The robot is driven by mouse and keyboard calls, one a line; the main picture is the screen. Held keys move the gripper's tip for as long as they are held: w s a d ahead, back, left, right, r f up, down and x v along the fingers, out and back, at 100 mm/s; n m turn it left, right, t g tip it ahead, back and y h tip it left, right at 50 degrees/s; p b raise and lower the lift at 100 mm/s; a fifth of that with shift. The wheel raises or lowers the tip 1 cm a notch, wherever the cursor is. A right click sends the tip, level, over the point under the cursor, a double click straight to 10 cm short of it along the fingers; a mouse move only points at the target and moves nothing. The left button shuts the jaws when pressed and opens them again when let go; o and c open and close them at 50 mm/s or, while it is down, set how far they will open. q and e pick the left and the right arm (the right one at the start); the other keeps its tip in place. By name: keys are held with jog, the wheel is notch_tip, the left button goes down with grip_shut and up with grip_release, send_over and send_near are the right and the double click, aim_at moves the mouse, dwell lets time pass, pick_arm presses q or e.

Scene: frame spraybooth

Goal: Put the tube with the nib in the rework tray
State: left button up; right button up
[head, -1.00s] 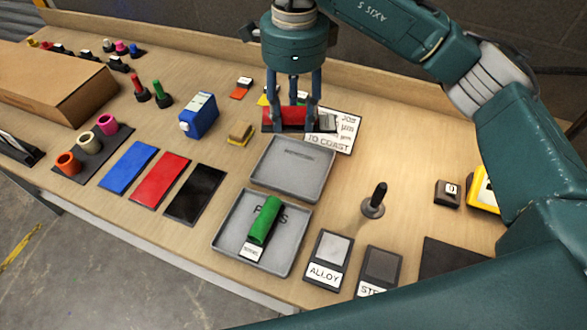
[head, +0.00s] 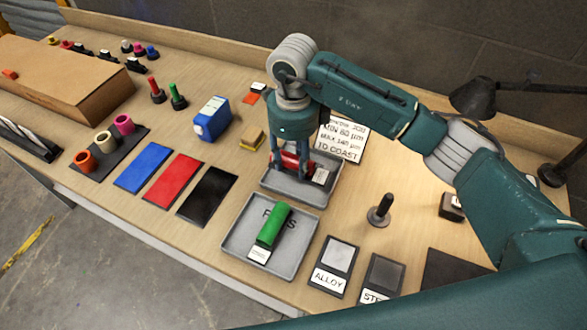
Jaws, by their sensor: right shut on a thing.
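My right gripper (head: 291,172) is shut on a red tube (head: 291,160) with a pale label at its right end. It holds the tube lying flat, over or in the far grey tray (head: 300,194). I cannot tell whether the tube touches the tray floor. The gripper hides part of the tube and of this tray. A green tube (head: 274,222) with a white label lies in the near grey tray (head: 290,256), whose printed word is partly covered. No nib can be made out on either tube. My left gripper is not in view.
Blue, red and black panels (head: 207,195) lie left of the trays. A blue box (head: 212,118) and yellow sponge (head: 252,139) stand behind. A black-handled stamp (head: 380,211) stands right; ALLOY plate (head: 334,266) lies in front. A lamp (head: 482,98) is at far right.

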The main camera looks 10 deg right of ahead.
notch_tip(320, 180, down, 5)
jog(key=shift+f+p, duration=0.15)
jog(key=shift+p, duration=0.5)
jog(key=shift+f, duration=0.1)
jog(key=shift+f+b, duration=0.15)
jog(key=shift+b, duration=0.15)
jog(key=o, duration=1.3)
jog(key=shift+c, duration=0.2)
